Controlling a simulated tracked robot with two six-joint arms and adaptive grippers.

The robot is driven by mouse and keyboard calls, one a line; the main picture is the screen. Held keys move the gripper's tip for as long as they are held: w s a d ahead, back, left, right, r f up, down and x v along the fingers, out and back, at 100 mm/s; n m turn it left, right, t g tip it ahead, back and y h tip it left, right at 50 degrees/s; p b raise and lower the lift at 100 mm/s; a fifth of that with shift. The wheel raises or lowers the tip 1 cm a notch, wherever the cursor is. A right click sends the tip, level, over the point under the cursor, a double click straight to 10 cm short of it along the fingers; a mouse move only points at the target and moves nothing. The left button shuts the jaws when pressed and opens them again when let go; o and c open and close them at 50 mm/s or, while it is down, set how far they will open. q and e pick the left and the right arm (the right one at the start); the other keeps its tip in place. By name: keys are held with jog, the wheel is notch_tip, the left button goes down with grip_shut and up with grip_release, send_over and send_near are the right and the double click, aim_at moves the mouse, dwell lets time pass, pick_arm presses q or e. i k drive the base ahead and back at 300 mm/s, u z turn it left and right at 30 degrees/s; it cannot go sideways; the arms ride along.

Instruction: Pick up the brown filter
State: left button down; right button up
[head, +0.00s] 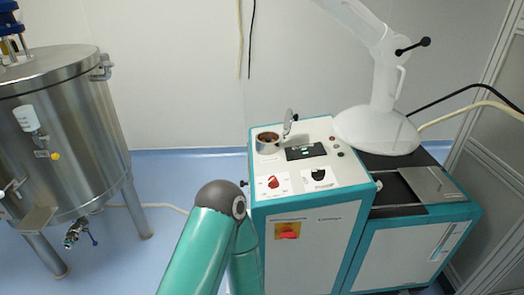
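A small round metal cup with a brown inside (268,137) sits on the white top of the teal-and-white machine (310,240), near its back left corner. It is the only brown item I can make out that could be the brown filter, and it is too small to be sure. Neither of my grippers shows in the head view. A teal arm link of mine with a dark grey joint rises from the bottom middle, in front of the machine's left side.
A grey upright lever-like part (288,122) stands right beside the cup. A black panel (305,152) and switches lie in front. A white hood on an arm (378,130) hangs at the right. A steel tank (65,135) stands at the left. Blue floor (160,165) lies between.

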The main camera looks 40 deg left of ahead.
aim_at(267, 139)
jog(key=z, duration=0.35)
jog(key=i, duration=0.1)
jog(key=u, duration=2.5)
jog(key=i, duration=1)
jog(key=z, duration=0.25)
